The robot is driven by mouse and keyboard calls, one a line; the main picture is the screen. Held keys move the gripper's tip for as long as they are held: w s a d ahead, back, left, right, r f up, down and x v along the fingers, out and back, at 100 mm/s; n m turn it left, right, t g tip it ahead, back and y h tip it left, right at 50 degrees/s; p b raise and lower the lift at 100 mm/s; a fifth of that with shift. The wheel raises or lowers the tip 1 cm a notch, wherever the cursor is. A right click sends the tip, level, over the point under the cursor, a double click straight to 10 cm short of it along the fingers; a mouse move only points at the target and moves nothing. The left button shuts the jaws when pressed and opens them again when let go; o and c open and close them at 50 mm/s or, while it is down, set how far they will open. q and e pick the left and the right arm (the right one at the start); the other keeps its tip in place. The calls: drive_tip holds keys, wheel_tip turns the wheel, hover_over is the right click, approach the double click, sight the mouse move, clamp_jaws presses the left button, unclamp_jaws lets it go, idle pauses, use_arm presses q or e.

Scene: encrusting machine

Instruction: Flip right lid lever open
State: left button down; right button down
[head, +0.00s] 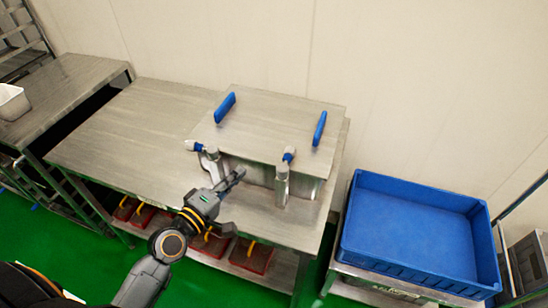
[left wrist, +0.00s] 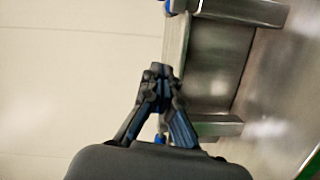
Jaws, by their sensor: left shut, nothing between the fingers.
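The steel box-like machine has a flat lid (head: 270,122) with two blue handles, and it lies closed on the table. The right lid lever (head: 283,180) is a steel post at the lid's front edge with a blue and white tip, standing upright. The left lid lever (head: 211,165) is similar and leans to the left. My left gripper (head: 240,174) is shut and empty in front of the machine, between the two levers and apart from the right one. In the left wrist view its closed fingertips (left wrist: 161,70) show beside the steel machine. My right gripper is not in view.
The steel table (head: 120,130) is bare left of the machine. A blue crate (head: 420,195) stands on a lower stand at right. Red trays with yellow handles (head: 250,257) sit on the shelf below. A white wall runs behind.

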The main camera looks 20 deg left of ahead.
sight(275, 165)
use_arm(q)
drive_tip(key=p+x, duration=0.2)
drive_tip(key=x, duration=0.8)
drive_tip(key=shift+r, duration=0.15)
drive_tip(key=d, duration=0.1)
drive_tip(key=d+p, duration=0.1)
drive_tip(key=d, duration=0.1)
drive_tip(key=shift+d+f, duration=0.1)
drive_tip(key=shift+f, duration=0.3)
drive_tip(key=shift+s+d+p, duration=0.1)
drive_tip(key=shift+d+p, duration=0.2)
drive_tip(key=shift+d, duration=0.15)
drive_tip(key=shift+f, duration=0.15)
drive_tip(key=shift+f+m+h+b, duration=0.1)
drive_tip(key=shift+m+h+b, duration=0.2)
drive_tip(key=shift+b, duration=0.4)
drive_tip(key=shift+h, duration=0.3)
